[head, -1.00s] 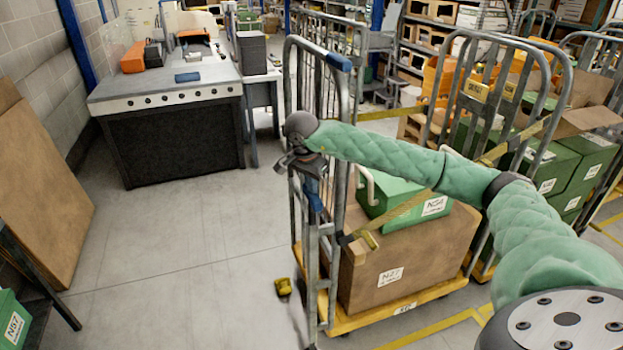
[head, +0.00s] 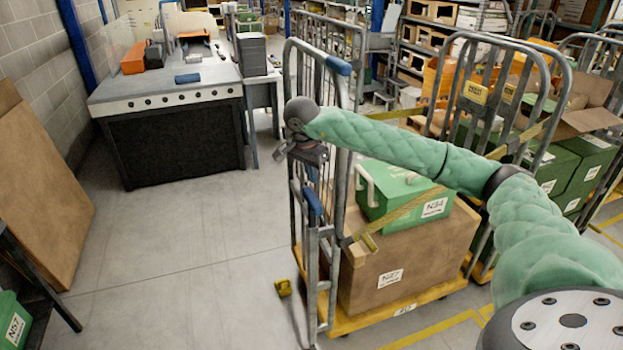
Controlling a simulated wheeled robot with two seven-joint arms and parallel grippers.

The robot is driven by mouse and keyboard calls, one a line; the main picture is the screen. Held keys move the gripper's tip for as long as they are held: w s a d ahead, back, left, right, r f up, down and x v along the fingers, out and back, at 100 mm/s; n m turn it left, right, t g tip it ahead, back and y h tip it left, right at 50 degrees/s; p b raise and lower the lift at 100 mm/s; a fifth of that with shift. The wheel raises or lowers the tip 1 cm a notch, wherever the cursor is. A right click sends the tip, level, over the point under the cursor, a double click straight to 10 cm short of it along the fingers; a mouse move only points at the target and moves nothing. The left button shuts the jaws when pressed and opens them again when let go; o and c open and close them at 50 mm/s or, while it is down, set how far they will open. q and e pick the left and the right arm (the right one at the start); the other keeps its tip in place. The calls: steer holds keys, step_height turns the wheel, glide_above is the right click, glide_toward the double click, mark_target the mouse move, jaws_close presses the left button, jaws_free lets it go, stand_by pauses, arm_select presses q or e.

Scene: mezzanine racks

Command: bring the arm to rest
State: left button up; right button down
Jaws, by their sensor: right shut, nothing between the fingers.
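My right arm, in a green quilted sleeve, reaches in from the lower right across the head view. My right gripper (head: 281,155) is at its far end, small, in front of the left frame of a cage trolley (head: 328,265). It is shut and empty. I cannot tell whether it touches the trolley's bars. My left gripper is not in view.
The trolley holds a brown box (head: 410,265) with a green crate (head: 405,197) on top and a yellow strap. A workbench (head: 165,92) stands at the back left. A board (head: 40,190) leans on the left wall. Floor between is clear.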

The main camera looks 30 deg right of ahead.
step_height(320, 180, up, 2)
steer(key=shift+r, duration=0.1)
stand_by(0.5)
